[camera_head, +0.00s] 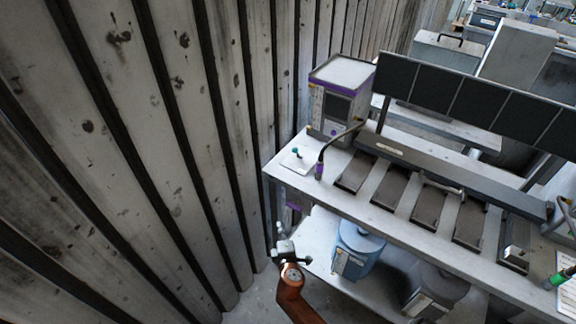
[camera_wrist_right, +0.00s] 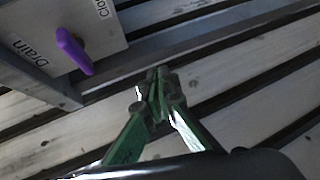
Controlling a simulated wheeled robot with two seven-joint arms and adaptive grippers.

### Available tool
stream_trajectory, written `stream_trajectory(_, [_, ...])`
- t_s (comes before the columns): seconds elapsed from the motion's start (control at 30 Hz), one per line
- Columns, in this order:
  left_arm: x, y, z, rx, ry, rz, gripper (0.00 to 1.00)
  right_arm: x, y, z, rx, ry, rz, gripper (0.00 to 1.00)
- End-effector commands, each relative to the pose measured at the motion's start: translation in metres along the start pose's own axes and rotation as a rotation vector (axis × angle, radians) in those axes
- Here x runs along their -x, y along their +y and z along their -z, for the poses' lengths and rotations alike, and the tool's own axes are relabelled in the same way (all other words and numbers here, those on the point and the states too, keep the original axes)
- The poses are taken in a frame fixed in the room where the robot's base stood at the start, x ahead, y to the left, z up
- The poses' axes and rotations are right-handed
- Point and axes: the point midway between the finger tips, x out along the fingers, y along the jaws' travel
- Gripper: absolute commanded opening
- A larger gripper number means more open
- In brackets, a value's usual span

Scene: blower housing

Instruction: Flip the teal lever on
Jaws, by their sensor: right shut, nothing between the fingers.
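The small teal lever (camera_head: 295,150) stands on a white plate (camera_head: 297,161) at the left end of the bench top. Its on or off position is too small to tell. My right gripper (camera_head: 279,229) is in front of the bench's left end, lower in the picture than the lever and apart from it. In the right wrist view my right gripper (camera_wrist_right: 158,75) is shut and empty, with the dark slatted wall behind it. The teal lever does not show in the wrist view. My left gripper is not in view.
A purple lever (camera_wrist_right: 74,50) on a panel labelled "Drain" is close to my right gripper. A grey and purple machine (camera_head: 341,95) and a purple-handled tool (camera_head: 320,170) stand near the plate. Blue container (camera_head: 357,250) below. Slatted wall (camera_head: 150,150) at left.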

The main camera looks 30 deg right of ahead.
Motion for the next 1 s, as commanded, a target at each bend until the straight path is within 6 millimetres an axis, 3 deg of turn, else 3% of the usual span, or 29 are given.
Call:
stream_trajectory(0.03, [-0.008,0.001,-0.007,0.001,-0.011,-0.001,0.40,0.004,0.046,0.004,0.029,-0.020,-0.100,0.00])
stream_trajectory(0.1, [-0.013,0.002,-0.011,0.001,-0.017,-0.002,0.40,0.017,0.104,0.004,0.070,-0.058,-0.218,0.00])
stream_trajectory(0.2, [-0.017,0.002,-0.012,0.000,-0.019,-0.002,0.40,0.038,0.163,0.001,0.108,-0.110,-0.342,0.00])
stream_trajectory(0.3, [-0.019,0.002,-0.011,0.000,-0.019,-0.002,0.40,0.054,0.196,-0.002,0.127,-0.146,-0.413,0.00])
stream_trajectory(0.43, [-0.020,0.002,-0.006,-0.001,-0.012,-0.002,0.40,0.062,0.211,-0.003,0.136,-0.164,-0.446,0.00])
stream_trajectory(0.77, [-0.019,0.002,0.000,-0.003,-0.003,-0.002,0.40,0.060,0.212,-0.003,0.136,-0.162,-0.445,0.00])
stream_trajectory(1.0, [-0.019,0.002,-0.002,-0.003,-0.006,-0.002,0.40,0.035,0.225,-0.006,0.137,-0.162,-0.447,0.00])
